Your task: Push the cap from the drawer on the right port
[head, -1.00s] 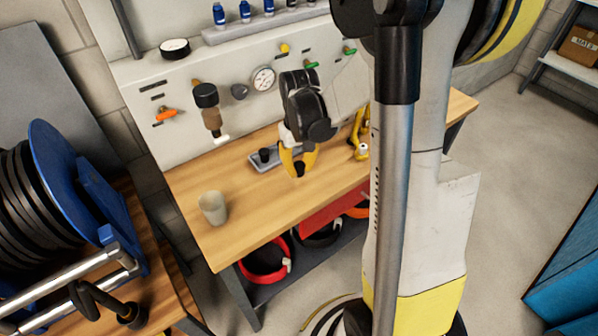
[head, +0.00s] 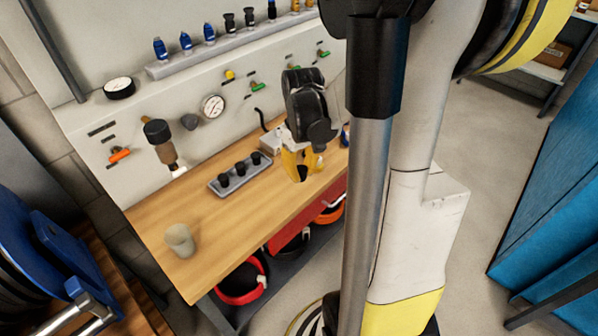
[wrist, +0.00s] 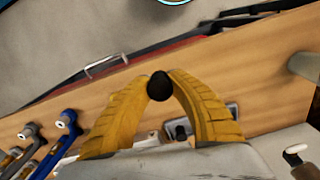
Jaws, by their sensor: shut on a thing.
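My gripper (head: 301,173) is above the wooden bench, right of a grey tray (head: 216,189). Its yellow fingers are shut on a small black cap (head: 302,174). In the wrist view, the round cap (wrist: 160,86) sits between the fingertips (wrist: 160,80). A red drawer (head: 293,241) is under the bench's front edge, and its handle (wrist: 105,66) shows in the wrist view. I cannot tell which is the right port.
The tray holds 3 upright black pieces (head: 240,168). A beige cup (head: 180,240) stands at the bench's left end. The back panel carries a gauge (head: 212,107), a brown filter (head: 160,142) and valves. Bare bench lies between cup and gripper.

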